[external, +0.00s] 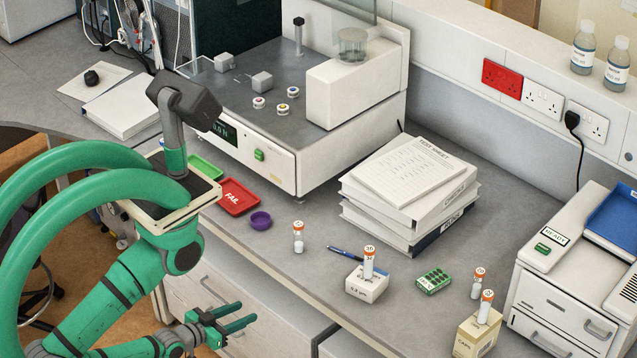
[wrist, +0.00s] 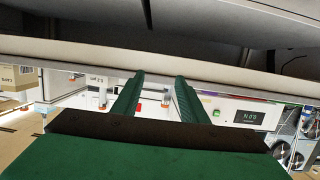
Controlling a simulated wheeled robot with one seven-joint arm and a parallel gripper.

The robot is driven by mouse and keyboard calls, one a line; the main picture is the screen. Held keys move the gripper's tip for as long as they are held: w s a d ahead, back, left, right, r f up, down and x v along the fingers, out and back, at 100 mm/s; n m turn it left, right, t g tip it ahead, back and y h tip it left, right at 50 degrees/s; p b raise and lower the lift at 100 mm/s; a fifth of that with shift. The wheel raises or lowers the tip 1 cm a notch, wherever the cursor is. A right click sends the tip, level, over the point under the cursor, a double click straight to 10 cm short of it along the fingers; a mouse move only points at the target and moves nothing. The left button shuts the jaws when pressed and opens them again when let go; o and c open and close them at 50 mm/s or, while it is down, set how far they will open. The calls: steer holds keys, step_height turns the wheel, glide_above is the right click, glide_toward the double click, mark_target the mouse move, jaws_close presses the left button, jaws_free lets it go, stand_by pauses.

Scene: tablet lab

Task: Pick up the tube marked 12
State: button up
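Several white tubes with orange numbered caps stand on the bench in the external view. One (external: 298,240) stands alone on the bench, one (external: 368,264) stands on a small white box, one (external: 476,287) stands by the green pill pack, and one (external: 485,309) stands on the CAPS box. The cap numbers are too small to read surely, so I cannot tell which is 12. My gripper (external: 247,312) is open and empty, in front of the bench edge and below its top. Its two green fingers (wrist: 160,77) are apart in the wrist view.
The white box (external: 366,288), green pack (external: 433,281), blue pen (external: 345,254) and purple cap (external: 260,220) lie near the tubes. The CAPS box (external: 474,338) is at the right. Red FAIL tray (external: 238,197) is left. The bench edge lies between gripper and tubes.

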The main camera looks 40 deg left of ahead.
steer(key=shift+o, duration=0.5)
steer(key=m+t+h, duration=0.1)
steer(key=h, duration=0.1)
glide_toward(306, 283)
steer(key=d+f, duration=0.3)
steer(key=d, duration=0.1)
steer(key=w+d+r+t, duration=0.1)
steer(key=w+d+r, duration=0.2)
steer(key=w+r, duration=0.25)
steer(key=w+a+n+y, duration=0.1)
steer(key=a+y, duration=0.1)
steer(key=w+a+n+y, duration=0.1)
steer(key=w+a+y, duration=0.2)
steer(key=a, duration=0.1)
steer(key=shift+w+f+n+y, duration=0.1)
steer(key=shift+w+n+y, duration=0.15)
steer(key=shift+n+y, duration=0.15)
steer(key=a+n+y, duration=0.1)
steer(key=a, duration=0.1)
steer(key=w+a+n+g+y, duration=0.1)
steer(key=a+y, duration=0.1)
steer(key=a+r+n+y, duration=0.1)
steer(key=a+n+y, duration=0.1)
steer(key=shift+w+a+r+g, duration=0.1)
steer(key=shift+w+a+g, duration=0.1)
steer(key=shift+a+g, duration=0.2)
steer(key=shift+w+a, duration=0.25)
steer(key=x, duration=1)
